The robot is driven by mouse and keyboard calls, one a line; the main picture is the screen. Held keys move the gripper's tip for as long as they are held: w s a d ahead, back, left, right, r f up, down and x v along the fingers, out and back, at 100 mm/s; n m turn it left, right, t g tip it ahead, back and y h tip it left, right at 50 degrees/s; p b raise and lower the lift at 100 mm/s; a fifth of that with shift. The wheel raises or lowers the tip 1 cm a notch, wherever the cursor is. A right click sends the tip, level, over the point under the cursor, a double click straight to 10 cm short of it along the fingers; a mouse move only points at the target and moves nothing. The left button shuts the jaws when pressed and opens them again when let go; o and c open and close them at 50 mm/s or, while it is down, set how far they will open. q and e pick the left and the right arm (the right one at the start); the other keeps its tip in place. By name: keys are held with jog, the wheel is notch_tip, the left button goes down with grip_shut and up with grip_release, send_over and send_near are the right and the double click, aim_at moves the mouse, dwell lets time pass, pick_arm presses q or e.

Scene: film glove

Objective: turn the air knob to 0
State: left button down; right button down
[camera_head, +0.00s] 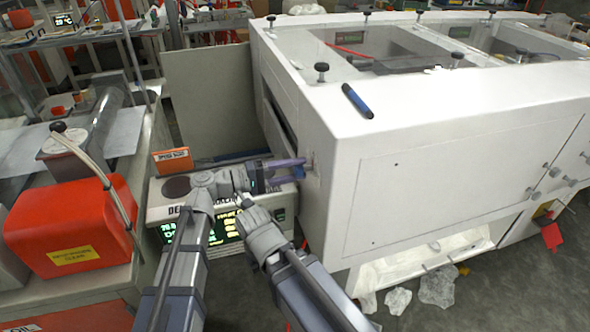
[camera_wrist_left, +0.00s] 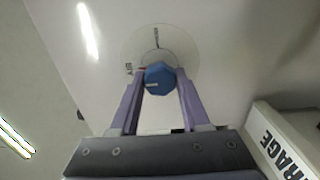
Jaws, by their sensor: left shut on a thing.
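The air knob (camera_wrist_left: 158,80) is a small blue faceted knob on a round pale dial plate (camera_wrist_left: 181,47) on the white machine's side. Dark lettering shows at the plate's left and top; I cannot read the setting for sure. My left gripper (camera_head: 302,169) reaches right to this side face. In the left wrist view, its purple fingers (camera_wrist_left: 160,77) are shut on the knob, one on each side. In the head view the fingers mostly hide the knob. My right gripper (camera_head: 243,199) is in front of the display box, away from the knob; its jaws are unclear.
The white machine (camera_head: 450,110) fills the right, with a blue pen-like object (camera_head: 357,101) on top. A red container (camera_head: 70,230) sits on the left bench.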

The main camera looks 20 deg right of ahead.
dwell(0.4)
pick_arm(q)
jog(key=shift+c, duration=1.9)
grip_release()
jog(key=shift+a, duration=0.1)
jog(key=a, duration=0.7)
jog(key=shift+a, duration=0.35)
jog(key=shift+s+f, duration=0.1)
jog(key=shift+s, duration=0.05)
